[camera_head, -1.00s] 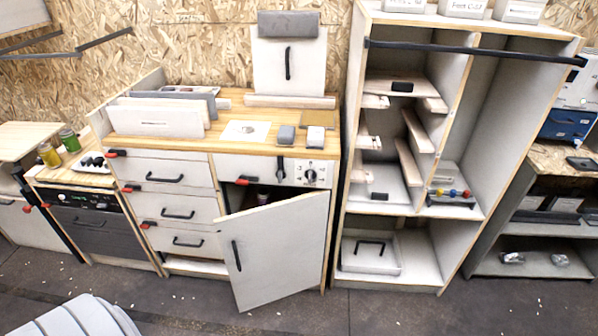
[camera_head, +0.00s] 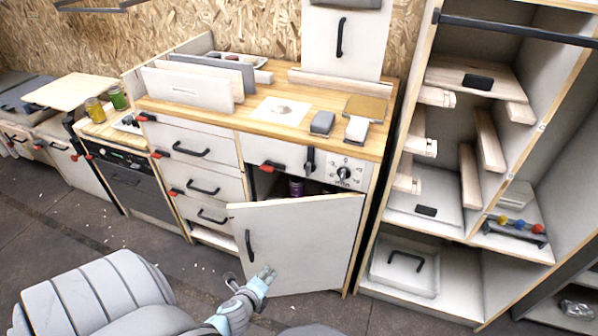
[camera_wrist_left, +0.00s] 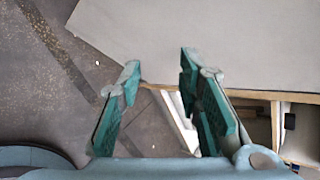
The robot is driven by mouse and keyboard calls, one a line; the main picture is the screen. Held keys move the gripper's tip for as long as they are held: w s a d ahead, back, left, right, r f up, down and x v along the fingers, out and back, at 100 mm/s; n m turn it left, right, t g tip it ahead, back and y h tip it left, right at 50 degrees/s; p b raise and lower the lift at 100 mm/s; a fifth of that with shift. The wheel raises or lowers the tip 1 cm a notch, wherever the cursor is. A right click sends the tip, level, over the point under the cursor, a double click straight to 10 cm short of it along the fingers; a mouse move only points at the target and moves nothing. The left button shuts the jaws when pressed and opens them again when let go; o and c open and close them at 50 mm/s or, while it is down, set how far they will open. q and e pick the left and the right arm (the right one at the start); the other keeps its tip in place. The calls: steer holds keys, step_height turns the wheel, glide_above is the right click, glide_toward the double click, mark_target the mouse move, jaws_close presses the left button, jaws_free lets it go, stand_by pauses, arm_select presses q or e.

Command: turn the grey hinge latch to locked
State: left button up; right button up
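The likely latch is a dark grey upright lever (camera_head: 310,160) on the front panel of the cabinet, left of the round dial. It is small, and I cannot be sure it is the named latch or read its lock state. Below it, a white cabinet door (camera_head: 305,235) stands swung open. My left gripper (camera_head: 267,274) is low in front of this door, well below the lever. In the left wrist view the gripper (camera_wrist_left: 160,72) is open and empty, with a pale panel ahead of it. My right gripper is not in view.
A dial (camera_head: 344,173) sits right of the lever, and a red-tipped catch (camera_head: 272,166) left of it. A purple jar (camera_head: 296,187) stands inside the open cabinet. A tall open shelf unit (camera_head: 432,262) is at the right. The floor (camera_head: 190,262) at the left is clear.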

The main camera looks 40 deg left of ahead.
arm_select(q)
steer(key=w+r+m+t+y+b, duration=0.1)
steer(key=w+r+m+t, duration=0.3)
steer(key=w+r+m, duration=0.45)
steer(key=m+t+b, duration=0.1)
steer(key=m+t, duration=0.3)
steer(key=m, duration=0.1)
glide_toward(307, 167)
steer(key=shift+y, duration=0.3)
steer(key=b+x, duration=0.1)
steer(key=x, duration=0.7)
steer(key=shift+w+d, duration=0.1)
steer(key=shift+w, duration=0.25)
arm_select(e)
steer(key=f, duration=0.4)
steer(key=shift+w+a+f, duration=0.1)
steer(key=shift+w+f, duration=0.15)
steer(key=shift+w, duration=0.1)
arm_select(q)
jaws_close()
